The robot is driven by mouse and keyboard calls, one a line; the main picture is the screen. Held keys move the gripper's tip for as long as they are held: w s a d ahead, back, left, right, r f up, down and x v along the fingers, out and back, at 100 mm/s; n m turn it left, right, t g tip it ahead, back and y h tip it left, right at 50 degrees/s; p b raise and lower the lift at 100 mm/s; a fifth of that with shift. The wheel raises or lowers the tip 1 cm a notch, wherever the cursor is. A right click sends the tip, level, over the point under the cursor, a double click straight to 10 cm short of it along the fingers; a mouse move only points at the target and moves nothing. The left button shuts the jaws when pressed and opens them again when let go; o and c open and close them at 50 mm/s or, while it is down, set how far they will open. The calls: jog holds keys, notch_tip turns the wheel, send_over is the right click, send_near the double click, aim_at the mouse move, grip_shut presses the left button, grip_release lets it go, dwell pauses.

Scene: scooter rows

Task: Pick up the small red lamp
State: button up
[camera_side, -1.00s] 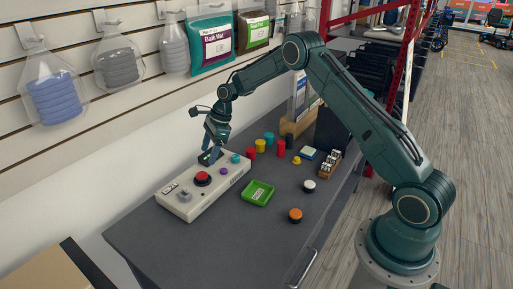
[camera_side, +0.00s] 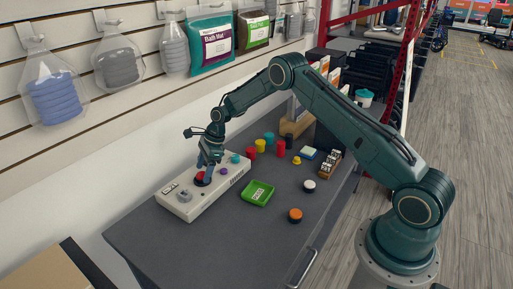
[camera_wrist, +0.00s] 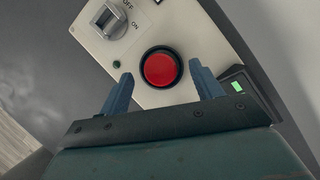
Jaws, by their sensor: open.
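A round red dome (camera_wrist: 160,68) in a black ring sits on a pale control box (camera_side: 187,208); it looks like a push button or a lamp, and I cannot tell which. In the side view the red dome (camera_side: 200,177) is partly covered by my gripper. My gripper (camera_wrist: 161,74) is open, with its two blue-grey fingers on either side of the dome and a visible gap to each. In the side view my gripper (camera_side: 203,172) is low over the box. Whether the fingertips touch the box is unclear.
A grey rotary switch (camera_wrist: 109,20) marked OFF and ON, and a black unit with a green display (camera_wrist: 237,86), flank the dome. A green tray (camera_side: 257,193), an orange-topped button (camera_side: 295,215) and red cylinders (camera_side: 280,148) stand on the grey table. The table's front left is clear.

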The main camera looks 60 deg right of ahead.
jog(key=shift+w+a+f, duration=0.15)
jog(key=shift+a+f, duration=0.05)
jog(key=shift+f, duration=0.4)
jog(key=c, duration=1.2)
jog(key=shift+o, duration=0.2)
jog(key=shift+r, duration=0.1)
notch_tip(320, 180, up, 20)
